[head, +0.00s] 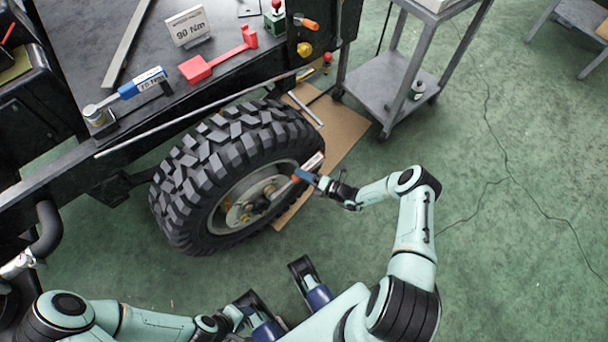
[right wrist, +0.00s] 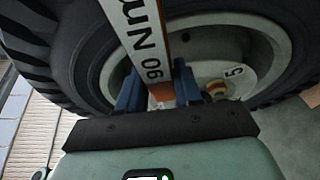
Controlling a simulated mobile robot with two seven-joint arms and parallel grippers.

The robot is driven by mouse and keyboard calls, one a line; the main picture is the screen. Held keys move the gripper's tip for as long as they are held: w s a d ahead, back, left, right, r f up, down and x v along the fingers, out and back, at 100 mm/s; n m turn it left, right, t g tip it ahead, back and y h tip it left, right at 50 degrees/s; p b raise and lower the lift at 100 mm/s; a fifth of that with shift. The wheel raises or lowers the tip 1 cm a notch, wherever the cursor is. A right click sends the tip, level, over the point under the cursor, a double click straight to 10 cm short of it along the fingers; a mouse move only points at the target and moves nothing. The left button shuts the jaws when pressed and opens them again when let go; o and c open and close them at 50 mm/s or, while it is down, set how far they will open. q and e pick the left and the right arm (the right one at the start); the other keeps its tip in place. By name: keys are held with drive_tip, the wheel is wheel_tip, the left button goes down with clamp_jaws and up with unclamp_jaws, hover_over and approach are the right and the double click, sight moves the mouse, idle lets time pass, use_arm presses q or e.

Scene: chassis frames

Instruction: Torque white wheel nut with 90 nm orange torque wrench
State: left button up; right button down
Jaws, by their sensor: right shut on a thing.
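My right gripper (head: 312,179) is shut on the orange torque wrench (head: 314,162) in front of the wheel hub. In the right wrist view the wrench's white label (right wrist: 143,40) reads 90 Nm, and an orange part shows between the blue fingers (right wrist: 158,92). The wheel (head: 235,175) has a pale rim with several small coloured nuts. A yellowish nut (right wrist: 216,90) shows beside the right finger, near a plate marked 5. I cannot tell which nut is white, or whether the wrench touches one. My left gripper (head: 240,312) is low in the head view; its jaw opening is unclear.
The dark chassis top (head: 90,35) carries a blue torque wrench (head: 130,90), a red tool (head: 217,60) and a 90 Nm sign (head: 187,25). Cardboard (head: 335,130) lies beside the wheel. A grey cart (head: 385,85) stands behind.

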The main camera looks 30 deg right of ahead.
use_arm(q)
drive_tip(key=shift+s+f, duration=0.1)
drive_tip(key=shift+f, duration=0.35)
use_arm(e)
drive_tip(key=r+p, duration=0.1)
drive_tip(key=p, duration=0.1)
drive_tip(key=r+n+p, duration=0.1)
drive_tip(key=p, duration=0.1)
drive_tip(key=shift+a+r+n+h+p, duration=0.3)
drive_tip(key=shift+a+p, duration=0.05)
drive_tip(key=shift+a, duration=0.05)
drive_tip(key=shift+a+r+n+g+p, duration=0.2)
drive_tip(key=shift+r+n+g+p, duration=0.15)
drive_tip(key=shift+p, duration=0.45)
use_arm(q)
wheel_tip(320, 180, up, 7)
drive_tip(key=shift+w+f, duration=0.15)
drive_tip(key=shift+w, duration=0.3)
use_arm(e)
drive_tip(key=shift+f, duration=0.1)
use_arm(q)
drive_tip(key=shift+s+d, duration=0.1)
